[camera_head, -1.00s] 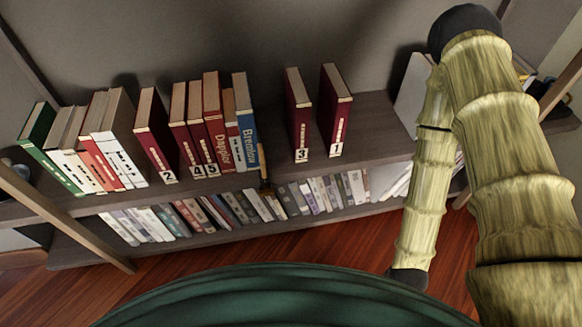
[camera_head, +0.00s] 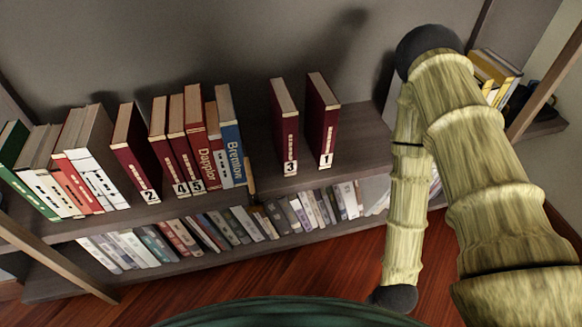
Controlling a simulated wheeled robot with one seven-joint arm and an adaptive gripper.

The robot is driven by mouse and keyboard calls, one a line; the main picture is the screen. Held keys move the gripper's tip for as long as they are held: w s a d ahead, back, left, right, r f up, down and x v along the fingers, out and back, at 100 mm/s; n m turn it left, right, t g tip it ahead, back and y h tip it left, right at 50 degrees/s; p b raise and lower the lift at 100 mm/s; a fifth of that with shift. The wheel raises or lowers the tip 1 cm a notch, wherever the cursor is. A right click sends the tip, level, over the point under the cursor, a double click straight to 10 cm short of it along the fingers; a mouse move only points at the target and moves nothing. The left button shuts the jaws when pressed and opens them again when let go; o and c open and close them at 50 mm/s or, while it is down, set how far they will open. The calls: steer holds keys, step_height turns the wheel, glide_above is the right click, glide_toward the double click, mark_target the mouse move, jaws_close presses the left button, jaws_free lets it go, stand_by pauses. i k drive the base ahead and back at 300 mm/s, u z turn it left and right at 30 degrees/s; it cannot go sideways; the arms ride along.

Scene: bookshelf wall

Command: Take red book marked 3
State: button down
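The red book marked 3 (camera_head: 284,128) stands upright on the upper shelf, with its dark red spine facing out and a white label at the bottom. The red book marked 1 (camera_head: 322,120) stands just to its right, with a narrow gap between them. My bamboo-like arm is on the right side of the picture, apart from the books. My gripper is out of view.
The upper shelf (camera_head: 352,145) is bare around books 3 and 1. To the left stand the blue Bremlow book (camera_head: 231,140) and red books marked 5, 4 and 2 (camera_head: 135,155). A lower shelf holds a row of books (camera_head: 185,236). A slanted wooden post (camera_head: 545,80) is at right.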

mark_target(284, 111)
steer(key=z, duration=2.5)
steer(key=k, duration=1.1)
steer(key=u, duration=1.8)
